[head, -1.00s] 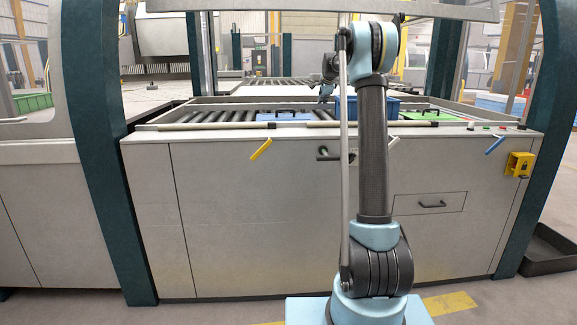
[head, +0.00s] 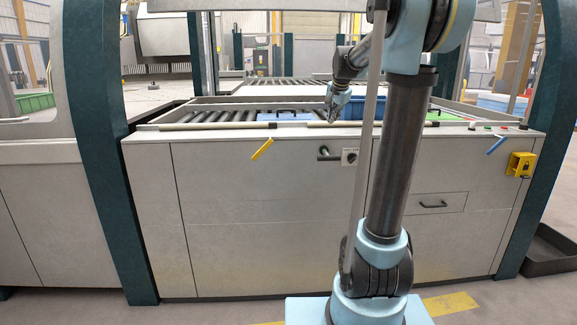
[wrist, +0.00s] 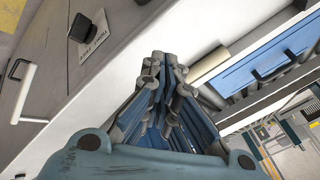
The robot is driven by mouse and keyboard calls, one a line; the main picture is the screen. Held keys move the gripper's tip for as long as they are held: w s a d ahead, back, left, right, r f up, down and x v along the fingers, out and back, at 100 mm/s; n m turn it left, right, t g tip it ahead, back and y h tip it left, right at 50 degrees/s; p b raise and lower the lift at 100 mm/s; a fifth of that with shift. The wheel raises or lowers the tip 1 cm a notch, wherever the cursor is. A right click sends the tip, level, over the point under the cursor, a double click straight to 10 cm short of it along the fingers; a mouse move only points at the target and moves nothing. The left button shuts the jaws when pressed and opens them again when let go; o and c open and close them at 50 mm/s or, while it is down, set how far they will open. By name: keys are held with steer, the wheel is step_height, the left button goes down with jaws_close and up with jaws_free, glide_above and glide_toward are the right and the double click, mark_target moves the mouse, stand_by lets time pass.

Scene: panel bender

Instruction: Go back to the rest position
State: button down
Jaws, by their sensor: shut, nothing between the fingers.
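My gripper (head: 333,112) shows in the head view in front of the roller bed, just above the cabinet's top front edge. In the wrist view my gripper (wrist: 166,75) has its fingers drawn together, with nothing between them. My arm stands upright in the middle right of the head view and bends forward at the top. It hides part of the cabinet front and part of the blue bin.
A grey cabinet (head: 250,220) with a roller bed (head: 215,117) stands ahead. A blue panel (head: 285,117) with a black handle and a blue bin (head: 365,108) are on the bed. Dark green posts flank the cabinet.

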steer(key=s+f+n+g, duration=0.1)
steer(key=s+f+n, duration=0.2)
steer(key=s+f, duration=0.6)
steer(key=s+f+n+g, duration=0.1)
steer(key=s+f+n, duration=0.2)
steer(key=s+f, duration=0.6)
steer(key=s+f+n+g, duration=0.2)
steer(key=s+f, duration=0.7)
steer(key=s, duration=1.7)
steer(key=shift+d+n, duration=0.3)
steer(key=shift+n, duration=0.7)
steer(key=shift+w, duration=0.1)
steer(key=shift+w+f, duration=0.15)
steer(key=shift+w, duration=0.3)
steer(key=shift+d, duration=0.1)
